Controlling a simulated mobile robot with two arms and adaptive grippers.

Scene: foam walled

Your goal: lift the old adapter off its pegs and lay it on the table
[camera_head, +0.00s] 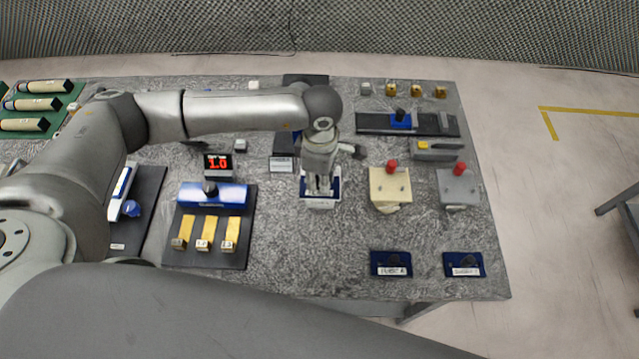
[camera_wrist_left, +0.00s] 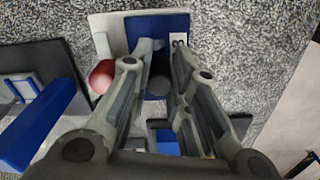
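My left gripper (camera_head: 320,190) points down over a blue adapter plate with a pale base (camera_head: 320,203), near the middle of the table. In the left wrist view the blue plate (camera_wrist_left: 155,25), with a small white label, lies on a pale grey base, and a red knob (camera_wrist_left: 102,75) stands at its left. The fingers (camera_wrist_left: 162,48) stand partly apart there, with a dark round knob (camera_wrist_left: 160,82) between them. I cannot tell whether they touch it. The pegs are hidden. My right gripper is not in view.
A cream fixture (camera_head: 390,188) and a grey fixture (camera_head: 457,187), each with a red knob, stand to the right. Two labelled blue plates (camera_head: 390,264) (camera_head: 463,265) lie at the front right. A 1.0 display (camera_head: 218,164) stands left. The front middle of the table (camera_head: 305,255) is clear.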

